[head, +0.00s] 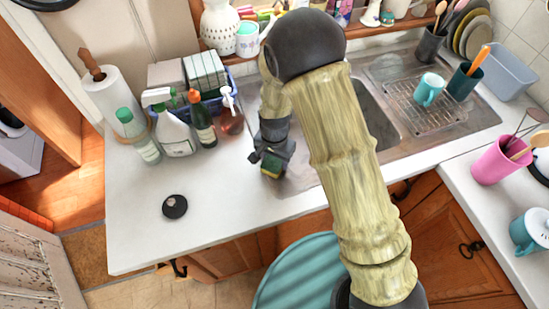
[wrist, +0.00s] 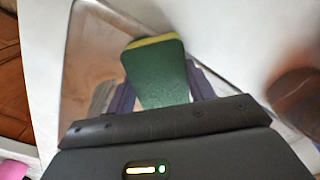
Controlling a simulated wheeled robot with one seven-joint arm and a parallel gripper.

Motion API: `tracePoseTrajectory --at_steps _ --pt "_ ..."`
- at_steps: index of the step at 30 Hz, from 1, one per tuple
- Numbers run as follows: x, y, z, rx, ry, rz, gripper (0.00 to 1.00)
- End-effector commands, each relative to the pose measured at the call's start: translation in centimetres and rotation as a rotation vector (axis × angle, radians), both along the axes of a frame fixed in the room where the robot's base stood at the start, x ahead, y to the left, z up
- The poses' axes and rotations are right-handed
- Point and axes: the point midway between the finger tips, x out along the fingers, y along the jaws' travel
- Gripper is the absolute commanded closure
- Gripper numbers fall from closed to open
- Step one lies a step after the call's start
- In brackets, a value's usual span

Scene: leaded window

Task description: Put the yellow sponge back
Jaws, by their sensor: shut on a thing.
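My gripper (head: 271,160) is shut on the yellow sponge (head: 272,169), near the left edge of the steel sink in the head view. In the wrist view the sponge (wrist: 157,78) shows a dark green scouring face with a thin yellow band at its far end. The gripper's purple-grey fingers (wrist: 160,95) press on its two sides. My arm hides part of the sink (head: 375,110). Whether the sponge touches the surface below cannot be told.
Several bottles, among them a spray bottle (head: 172,132), stand at the left by a blue caddy (head: 236,100) with boxes. A dark round object (head: 175,206) lies on the white counter (head: 215,220). A drying rack (head: 428,108) holds a teal mug (head: 429,89). The front-left counter is mostly clear.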

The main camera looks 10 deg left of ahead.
Motion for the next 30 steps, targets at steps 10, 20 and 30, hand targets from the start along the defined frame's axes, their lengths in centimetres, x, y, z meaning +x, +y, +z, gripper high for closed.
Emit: tracePoseTrajectory --at_steps 10,20,30 --pt "0.0 0.0 -0.2 0.000 0.000 0.000 0.25" --pt "0.0 0.0 0.7 0.000 0.000 0.001 0.25" --pt "0.1 0.1 5.6 0.002 -0.004 0.002 0.25"
